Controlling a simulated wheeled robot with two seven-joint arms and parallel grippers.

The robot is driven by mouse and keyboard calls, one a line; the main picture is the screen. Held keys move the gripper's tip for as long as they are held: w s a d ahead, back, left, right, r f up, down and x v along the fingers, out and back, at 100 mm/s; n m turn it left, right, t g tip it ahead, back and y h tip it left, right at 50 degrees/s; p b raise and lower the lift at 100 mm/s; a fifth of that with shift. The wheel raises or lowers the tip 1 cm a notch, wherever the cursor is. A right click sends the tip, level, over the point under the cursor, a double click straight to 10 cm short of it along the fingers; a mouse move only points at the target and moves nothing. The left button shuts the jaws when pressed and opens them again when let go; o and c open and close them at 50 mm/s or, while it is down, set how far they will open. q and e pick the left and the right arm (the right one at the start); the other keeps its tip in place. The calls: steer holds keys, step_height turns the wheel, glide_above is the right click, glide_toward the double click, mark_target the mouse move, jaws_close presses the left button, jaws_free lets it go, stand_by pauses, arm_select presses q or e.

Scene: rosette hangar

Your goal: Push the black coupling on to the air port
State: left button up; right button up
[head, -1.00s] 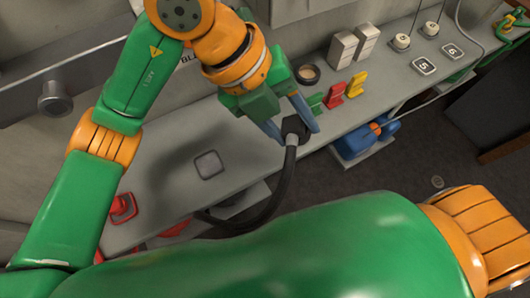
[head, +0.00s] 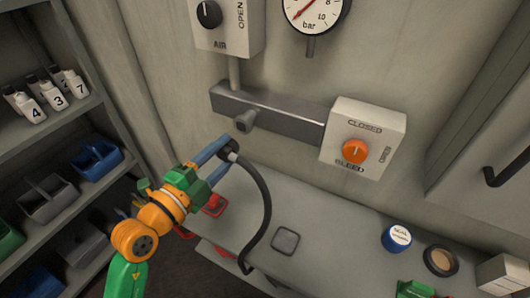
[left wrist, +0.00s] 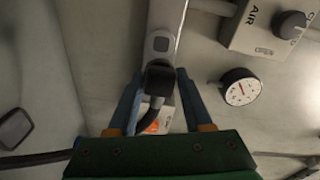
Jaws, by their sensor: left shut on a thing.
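My left gripper (head: 229,147) is shut on the black coupling (head: 232,151) at the end of a black hose (head: 263,200). The air port (head: 243,121) is a grey stub on the front of the dark grey wall bar (head: 285,120). In the head view the coupling is just below and left of the port, seemingly apart from it. In the left wrist view the coupling (left wrist: 158,78) sits between the blue fingers, close below the port (left wrist: 161,44); the exact gap is hard to tell. My right gripper is out of view.
A bleed box with an orange knob (head: 355,151) is right of the bar, an air box with a black knob (head: 209,14) above it. Shelves with bins stand left.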

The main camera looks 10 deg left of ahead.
arm_select(q)
steer(key=shift+s+a+f+n+y, duration=0.15)
steer(key=shift+a+n+y, duration=0.25)
steer(key=shift+a, duration=0.55)
steer(key=shift+b+x, duration=0.3)
steer(key=shift+x, duration=2.65)
steer(key=shift+p, duration=0.45)
steer(key=shift+p, duration=0.35)
